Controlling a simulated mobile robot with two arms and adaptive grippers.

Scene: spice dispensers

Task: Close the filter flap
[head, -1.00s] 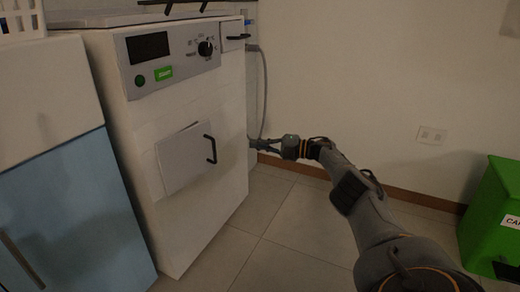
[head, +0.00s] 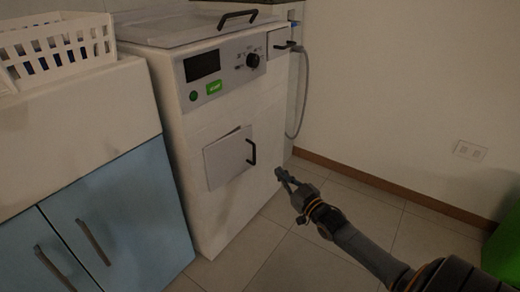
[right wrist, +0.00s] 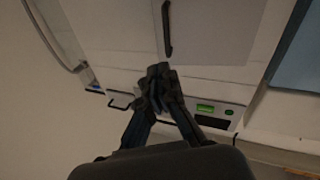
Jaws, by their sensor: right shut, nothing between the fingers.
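The filter flap (head: 226,160) is a pale square panel with a black bar handle (head: 251,152) on the front of the white machine (head: 212,222). It looks slightly ajar, standing a little proud of the front. My right gripper (head: 283,176) is shut and empty, to the right of the flap and a little below its handle, apart from it. In the right wrist view, the shut fingertips (right wrist: 160,72) are just below the handle (right wrist: 167,28) in the picture, with the flap (right wrist: 215,30) beyond. My left gripper is not in view.
A control panel (head: 225,76) and a small drawer handle sit above the flap. A blue cabinet (head: 125,215) with a white basket (head: 55,50) stands at left. A grey hose (head: 303,100) hangs at the machine's right. The floor (head: 330,265) in front is clear; a green bin (head: 505,245) is at right.

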